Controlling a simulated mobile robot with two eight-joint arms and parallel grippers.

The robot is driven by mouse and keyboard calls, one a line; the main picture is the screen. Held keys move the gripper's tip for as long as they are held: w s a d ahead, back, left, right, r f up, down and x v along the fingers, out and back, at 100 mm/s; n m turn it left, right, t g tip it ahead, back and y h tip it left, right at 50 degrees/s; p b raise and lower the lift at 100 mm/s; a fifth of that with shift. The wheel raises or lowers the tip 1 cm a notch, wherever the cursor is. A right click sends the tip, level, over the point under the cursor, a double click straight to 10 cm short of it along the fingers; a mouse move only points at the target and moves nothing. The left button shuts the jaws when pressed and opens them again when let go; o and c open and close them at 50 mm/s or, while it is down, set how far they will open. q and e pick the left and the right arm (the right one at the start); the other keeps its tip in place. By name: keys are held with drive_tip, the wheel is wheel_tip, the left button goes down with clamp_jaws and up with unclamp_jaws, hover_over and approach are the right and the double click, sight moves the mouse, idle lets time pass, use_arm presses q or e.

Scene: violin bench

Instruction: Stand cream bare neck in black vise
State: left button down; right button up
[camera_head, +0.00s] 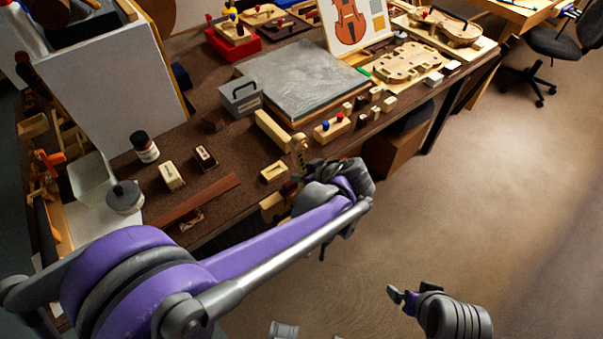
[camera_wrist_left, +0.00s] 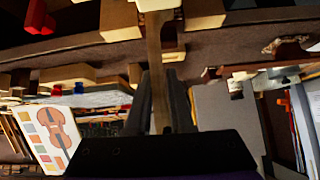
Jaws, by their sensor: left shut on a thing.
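My left gripper (camera_head: 318,190) hangs at the front edge of the workbench, at the end of the purple arm. It is shut on the cream bare neck (camera_head: 298,149), whose curled end shows just above and left of the gripper. The rest of the neck is hidden by my gripper and arm. My right gripper (camera_head: 403,298) is low at the right over the floor, open and empty. I cannot make out the black vise for certain.
Cream blocks (camera_head: 171,176) and a wood strip (camera_head: 205,201) lie on the brown workbench (camera_head: 235,160) near its front edge. A peg block (camera_head: 332,129), a grey slab (camera_head: 300,77) and a grey handled box (camera_head: 240,98) are farther back.

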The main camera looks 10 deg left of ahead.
use_arm(q)
drive_tip(key=shift+f+b, duration=0.7)
drive_tip(key=shift+f, duration=0.5)
drive_tip(key=c, duration=0.7)
unclamp_jaws()
drive_tip(key=p+v, duration=0.1)
drive_tip(key=v, duration=0.9)
drive_tip(key=shift+s+d+r, duration=0.15)
drive_tip(key=shift+s+r, duration=0.05)
drive_tip(key=shift+r, duration=0.1)
drive_tip(key=shift+p, duration=0.3)
drive_tip(key=s+a+r+m+h+p, duration=0.1)
drive_tip(key=s+a+m+h+p, duration=0.1)
drive_tip(key=s, duration=0.3)
drive_tip(key=s+a+r+m+h+p, duration=0.1)
drive_tip(key=s+a+m+h+p, duration=0.2)
drive_tip(key=s+a+m+p, duration=0.1)
drive_tip(key=s+a+r+m+h+p, duration=0.1)
drive_tip(key=s+a+m+h+p, duration=0.1)
drive_tip(key=s, duration=0.5)
drive_tip(key=shift+s+a+r+m+p, duration=0.15)
drive_tip(key=shift+a+m+p, duration=0.25)
drive_tip(key=shift+a, duration=0.45)
drive_tip(key=shift+s+a+r+m+p, duration=0.1)
drive_tip(key=shift+s+a+m+p, duration=0.1)
drive_tip(key=shift+a+m, duration=0.55)
